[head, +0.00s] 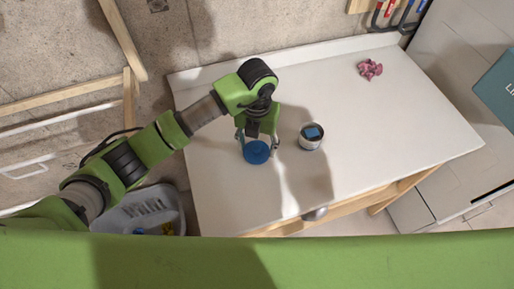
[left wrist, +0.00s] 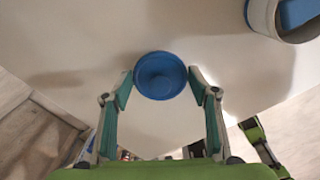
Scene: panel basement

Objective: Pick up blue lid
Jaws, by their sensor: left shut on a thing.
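The blue lid (head: 256,152) is round and shows below my left gripper (head: 257,137) in the head view, over the white table. In the left wrist view the blue lid (left wrist: 160,76) sits between the two fingertips of my left gripper (left wrist: 160,80), which is shut on it. I cannot tell whether the lid still touches the table. My right gripper is in neither view.
A white can (head: 311,137) with something blue inside stands on the white table (head: 390,130), right of the lid. A crumpled pink thing (head: 370,69) lies near the back edge. A grey basket (head: 150,208) is at the table's left. The table's right half is mostly clear.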

